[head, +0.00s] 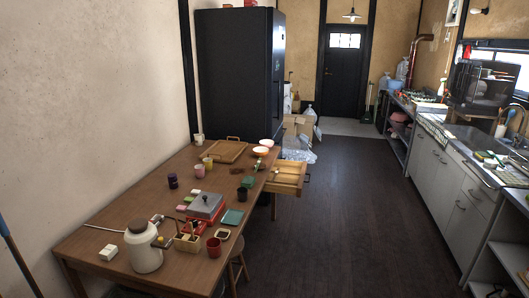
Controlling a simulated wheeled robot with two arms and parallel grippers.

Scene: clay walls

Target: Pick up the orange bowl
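Two small bowls sit at the far right corner of the wooden table (137,205). The nearer bowl (261,151) looks pale inside with an orange tint, and I take it as the orange bowl. The other bowl (266,142) is just behind it and looks whitish with a reddish tint. Both are small in the head view, so their exact colours are hard to tell. They stand upright and very close together; I cannot tell if they touch. Neither of my grippers shows in the head view.
A wooden tray (228,152) lies left of the bowls. An open drawer (287,178) juts out from the table's right side. Cups, a grey box (206,206) and a white jug (143,248) crowd the table's nearer part. The dark floor (350,220) right of the table is clear.

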